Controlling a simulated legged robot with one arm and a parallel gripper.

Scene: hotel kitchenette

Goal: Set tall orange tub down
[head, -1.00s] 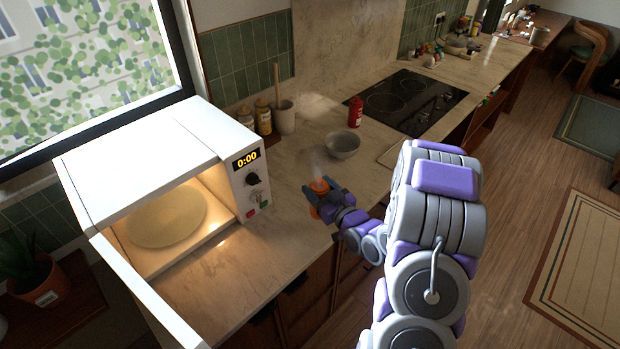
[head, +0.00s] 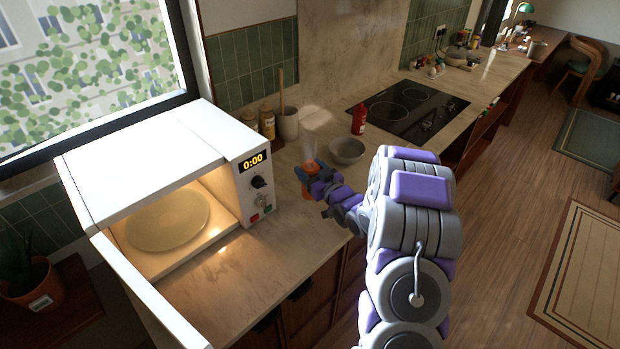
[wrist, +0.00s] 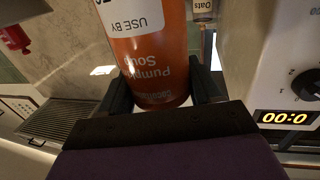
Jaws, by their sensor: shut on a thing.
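The tall orange tub (wrist: 155,62) has a white "USE BY" label and the words "Pumpkin Soup", upside down in the wrist view. In the head view the tub (head: 310,168) shows small and orange, with faint steam above it, at the counter beside the microwave. My gripper (wrist: 163,92) is shut on it, one finger on each side; it also shows in the head view (head: 311,178). The arm hides part of the tub in the head view. I cannot tell whether its base touches the counter (head: 285,205).
The microwave (head: 160,150) stands left with its door open, lit inside, reading 0:00. A grey bowl (head: 347,151) and a red bottle (head: 359,116) are behind and right of the tub. A utensil crock (head: 288,123) and jars stand at the wall. Counter in front of the microwave is bare.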

